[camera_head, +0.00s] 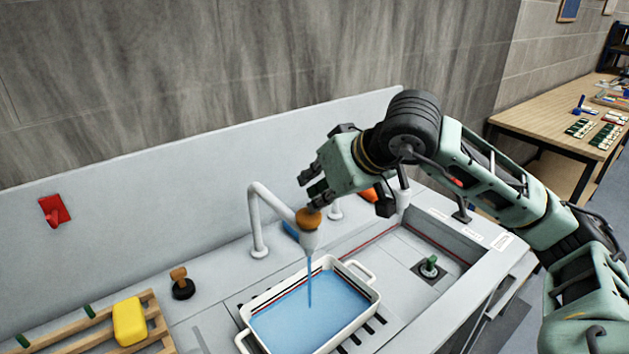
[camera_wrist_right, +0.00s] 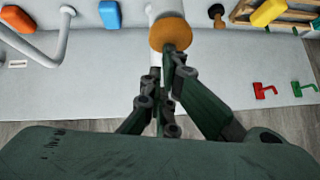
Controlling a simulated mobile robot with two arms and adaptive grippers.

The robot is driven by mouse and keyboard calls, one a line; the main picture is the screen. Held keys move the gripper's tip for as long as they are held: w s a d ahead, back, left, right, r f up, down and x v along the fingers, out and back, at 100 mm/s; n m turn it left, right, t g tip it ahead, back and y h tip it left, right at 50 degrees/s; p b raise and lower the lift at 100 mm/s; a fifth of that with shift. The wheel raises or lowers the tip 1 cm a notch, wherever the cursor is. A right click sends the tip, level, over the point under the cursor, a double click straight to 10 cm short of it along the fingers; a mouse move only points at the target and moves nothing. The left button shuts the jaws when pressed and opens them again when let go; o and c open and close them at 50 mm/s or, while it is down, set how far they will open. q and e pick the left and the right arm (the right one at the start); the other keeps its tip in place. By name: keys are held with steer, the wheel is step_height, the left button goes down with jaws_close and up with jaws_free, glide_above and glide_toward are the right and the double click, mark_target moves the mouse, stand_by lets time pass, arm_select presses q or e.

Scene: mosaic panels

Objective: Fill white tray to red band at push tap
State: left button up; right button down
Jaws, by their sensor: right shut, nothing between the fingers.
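The white tray (camera_head: 373,297) stands on the slotted grate under the push tap (camera_head: 308,240) in the head view, with blue water in it. A blue stream runs from the spout into the tray. A dark line and a red band show on the tray's inner far wall, above the water. My right gripper (camera_head: 312,198) is shut and empty, its fingertips at the tap's orange knob (camera_head: 308,217). In the right wrist view the fingers (camera_wrist_right: 172,62) touch or nearly touch the knob (camera_wrist_right: 170,34). My left gripper is in neither view.
A sink basin with a green-handled plug (camera_head: 429,266) lies right of the tray. A wooden rack with a yellow sponge (camera_head: 129,321) and a brown-handled stopper (camera_head: 181,283) are at the left. A red hook (camera_head: 54,210) is on the back panel. A workbench (camera_head: 545,112) stands far right.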

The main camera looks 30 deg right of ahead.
steer(key=shift+s+d+r, duration=0.1)
steer(key=shift+s+r, duration=0.05)
steer(key=shift+s, duration=0.05)
steer(key=v, duration=1.1)
steer(key=shift+s+r, duration=0.15)
steer(key=shift+s, duration=0.05)
stand_by(1.2)
